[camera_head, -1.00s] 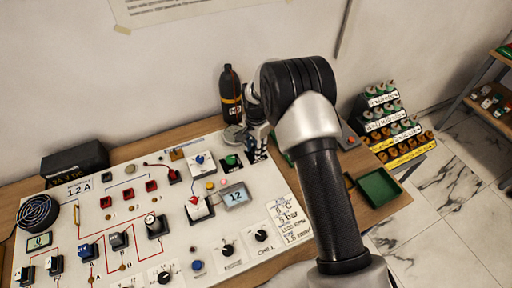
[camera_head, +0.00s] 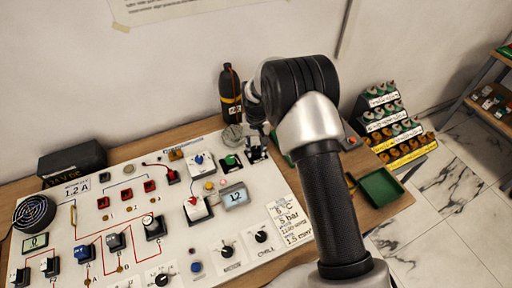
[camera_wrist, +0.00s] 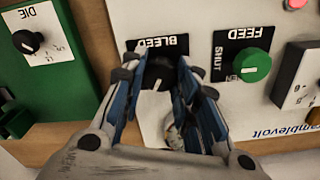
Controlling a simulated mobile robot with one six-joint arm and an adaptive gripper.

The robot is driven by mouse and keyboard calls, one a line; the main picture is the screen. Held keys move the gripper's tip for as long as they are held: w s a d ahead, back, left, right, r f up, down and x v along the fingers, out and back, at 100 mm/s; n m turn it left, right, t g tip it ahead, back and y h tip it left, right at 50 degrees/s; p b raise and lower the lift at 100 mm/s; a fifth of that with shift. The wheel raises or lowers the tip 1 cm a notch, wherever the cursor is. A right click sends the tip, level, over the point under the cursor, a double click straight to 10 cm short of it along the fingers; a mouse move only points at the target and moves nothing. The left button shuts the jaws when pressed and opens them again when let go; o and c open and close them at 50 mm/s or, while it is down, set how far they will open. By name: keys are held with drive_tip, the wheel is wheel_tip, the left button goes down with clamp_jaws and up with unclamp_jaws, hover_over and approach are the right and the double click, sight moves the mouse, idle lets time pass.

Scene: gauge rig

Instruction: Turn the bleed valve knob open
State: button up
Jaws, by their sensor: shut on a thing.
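The bleed valve knob (camera_wrist: 158,76) is black with a white pointer line. It sits under the upside-down BLEED label on the white panel in the wrist view. My gripper (camera_wrist: 160,82) has its two blue-sided fingers on either side of the knob and is shut on it. The fingers hide the knob's sides and much of its scale. In the head view my gripper (camera_head: 257,143) is at the panel's back right corner, and the arm hides part of it. The knob cannot be made out there.
The green FEED knob (camera_wrist: 251,65) is beside the bleed knob. A green box with a DIE knob (camera_wrist: 27,41) stands on the other side. A dark bottle (camera_head: 231,93) and a round gauge (camera_head: 233,134) stand near my gripper. A green tray (camera_head: 381,188) lies at the right.

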sight(256, 149)
drive_tip(key=n, duration=0.5)
drive_tip(key=shift+n, duration=0.3)
idle(0.4)
drive_tip(key=o, duration=1.1)
drive_tip(key=shift+r, duration=0.15)
wheel_tip(256, 149, up, 12)
drive_tip(key=shift+f, duration=0.1)
